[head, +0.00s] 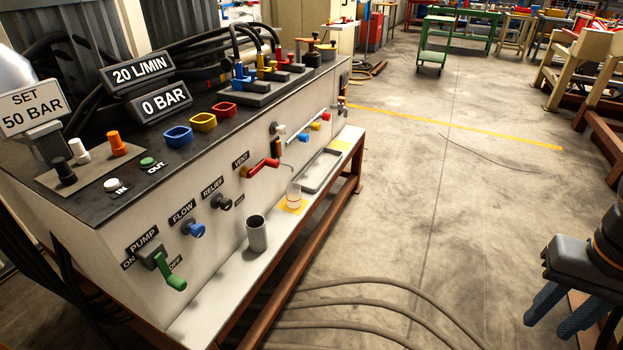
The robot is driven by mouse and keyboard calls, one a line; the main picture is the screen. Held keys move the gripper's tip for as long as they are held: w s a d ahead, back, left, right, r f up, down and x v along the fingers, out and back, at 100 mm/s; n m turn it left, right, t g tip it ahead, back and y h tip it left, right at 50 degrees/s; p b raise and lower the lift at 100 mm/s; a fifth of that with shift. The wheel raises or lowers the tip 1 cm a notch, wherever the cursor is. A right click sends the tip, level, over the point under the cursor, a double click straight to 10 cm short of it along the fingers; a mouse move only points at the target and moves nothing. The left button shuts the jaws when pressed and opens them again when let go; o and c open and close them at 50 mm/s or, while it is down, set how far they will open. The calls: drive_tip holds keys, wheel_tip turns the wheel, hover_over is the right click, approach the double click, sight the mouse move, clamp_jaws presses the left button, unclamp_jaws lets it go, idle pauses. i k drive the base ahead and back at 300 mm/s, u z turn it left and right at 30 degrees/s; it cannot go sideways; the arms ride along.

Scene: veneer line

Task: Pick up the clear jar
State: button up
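The clear jar (294,193) stands upright on a yellow square (291,208) on the white ledge along the front of the test bench. It looks small and see-through, with a pale tint; its contents are too small to tell. My gripper (548,328) is at the lower right of the head view, over the floor and well apart from the jar. Its two blue-grey fingers point down and are spread apart with nothing between them.
A grey metal cup (257,233) stands on the ledge left of the jar. A grey tray (321,170) lies beyond it. A red vent lever (262,168) juts out above.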

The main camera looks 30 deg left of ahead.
sight(293, 189)
drive_tip(key=i, duration=2.55)
drive_tip(key=u, duration=2.1)
drive_tip(key=i, duration=0.45)
drive_tip(key=z, duration=0.05)
